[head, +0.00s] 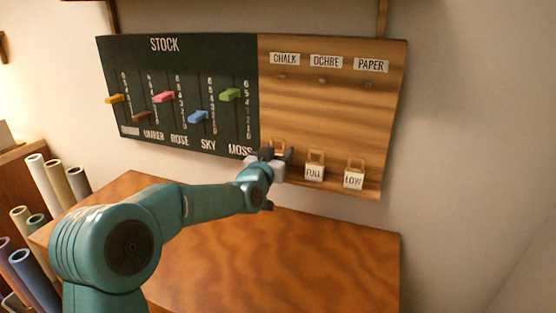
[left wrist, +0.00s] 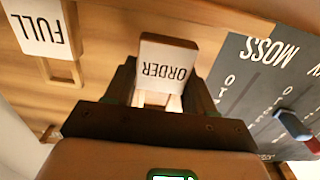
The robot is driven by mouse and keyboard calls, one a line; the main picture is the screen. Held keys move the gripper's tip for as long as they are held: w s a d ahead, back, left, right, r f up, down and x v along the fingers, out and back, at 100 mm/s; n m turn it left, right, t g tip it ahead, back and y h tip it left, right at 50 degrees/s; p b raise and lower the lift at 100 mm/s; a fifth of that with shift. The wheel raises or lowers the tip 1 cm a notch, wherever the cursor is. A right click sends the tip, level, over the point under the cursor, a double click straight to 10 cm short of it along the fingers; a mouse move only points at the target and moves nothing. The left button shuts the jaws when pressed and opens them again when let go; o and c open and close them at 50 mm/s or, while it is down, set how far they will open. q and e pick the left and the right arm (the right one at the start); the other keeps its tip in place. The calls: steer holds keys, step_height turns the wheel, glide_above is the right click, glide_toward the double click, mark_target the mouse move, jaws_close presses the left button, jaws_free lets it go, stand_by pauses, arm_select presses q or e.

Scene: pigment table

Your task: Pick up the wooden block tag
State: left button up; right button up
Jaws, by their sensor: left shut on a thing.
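A wooden block tag with a white face reading ORDER (left wrist: 166,57) shows upside down in the left wrist view, between the dark fingers of my left gripper (left wrist: 163,88). The fingers are shut on it. In the head view my left gripper (head: 270,163) is at the lower left of the wooden board half (head: 330,120). There it hides most of the tag; a wooden loop (head: 278,145) shows just above it. I cannot tell whether the tag still touches the board. My right gripper is not in view.
Tags reading FULL (head: 314,172) and LOW (head: 354,180) hang to the right. The black STOCK panel (head: 185,75) with several coloured sliders is to the left. The brown tabletop (head: 290,255) below is clear. Rolled tubes (head: 42,180) stand at the left.

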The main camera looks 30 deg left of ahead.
arm_select(q)
steer(key=r, duration=0.5)
steer(key=shift+s+d, duration=0.1)
steer(key=shift+s, duration=0.3)
steer(key=b+v, duration=0.2)
steer(key=v, duration=1.7)
steer(key=shift+b, duration=0.3)
steer(key=shift+w+d+r, duration=0.1)
